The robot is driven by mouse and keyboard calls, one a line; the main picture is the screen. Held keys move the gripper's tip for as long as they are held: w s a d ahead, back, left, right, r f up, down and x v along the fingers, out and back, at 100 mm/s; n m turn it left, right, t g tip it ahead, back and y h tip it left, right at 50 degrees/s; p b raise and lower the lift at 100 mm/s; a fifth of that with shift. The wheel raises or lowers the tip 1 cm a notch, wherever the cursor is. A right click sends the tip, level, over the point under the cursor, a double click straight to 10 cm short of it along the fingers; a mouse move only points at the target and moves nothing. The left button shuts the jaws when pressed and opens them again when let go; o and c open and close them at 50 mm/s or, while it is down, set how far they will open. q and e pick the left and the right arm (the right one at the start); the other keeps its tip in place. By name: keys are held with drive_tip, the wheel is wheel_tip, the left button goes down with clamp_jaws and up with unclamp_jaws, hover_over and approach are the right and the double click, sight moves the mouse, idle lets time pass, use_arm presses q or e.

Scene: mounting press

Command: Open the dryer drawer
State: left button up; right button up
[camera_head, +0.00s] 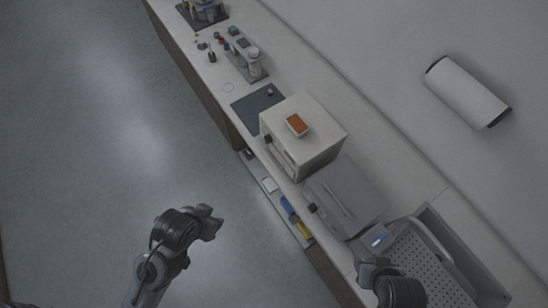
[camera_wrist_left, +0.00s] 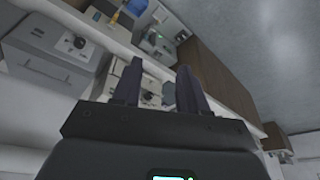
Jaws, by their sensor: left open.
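Two boxy appliances stand side by side on the counter: a cream one (camera_head: 318,151) and a grey one (camera_head: 345,194). Which is the dryer is not clear, and I cannot make out a drawer standing open on either. Each has a dark knob on its front. My left gripper (camera_head: 212,222) is over the floor, well apart from both fronts. In the left wrist view its two dark fingers (camera_wrist_left: 158,72) are spread and empty, with the grey box (camera_wrist_left: 45,72) at left and the cream box (camera_wrist_left: 145,78) behind them. My right gripper (camera_head: 372,242) is beside the grey box; its fingers are unclear.
An orange-topped block (camera_head: 297,125) lies on the cream box. A perforated grey tray (camera_head: 425,262) is at the counter's right end. A dark mat (camera_head: 256,108) lies farther left. The floor is clear.

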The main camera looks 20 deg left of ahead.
use_arm(q)
drive_tip(key=w+d+f+n+t+h+b, duration=0.25)
drive_tip(key=w+f+n+t+b, duration=0.4)
drive_tip(key=w+n, duration=0.4)
drive_tip(key=w+f+n+t+h+b, duration=0.1)
drive_tip(key=w+f+n+t+b, duration=0.2)
drive_tip(key=w+f+b, duration=0.55)
drive_tip(key=w+f+n+t+h+b, duration=0.15)
drive_tip(key=w+f+b, duration=0.25)
drive_tip(key=f+b, duration=0.85)
drive_tip(key=shift+n+t+y, duration=0.3)
drive_tip(key=shift+t, duration=0.1)
drive_tip(key=x, duration=0.3)
drive_tip(key=b+x, duration=0.1)
drive_tip(key=x, duration=0.3)
drive_tip(key=r+x, duration=0.1)
drive_tip(key=x, duration=0.2)
drive_tip(key=shift+w+d+f, duration=0.1)
drive_tip(key=shift+w+d, duration=0.15)
drive_tip(key=shift+w, duration=0.05)
clamp_jaws()
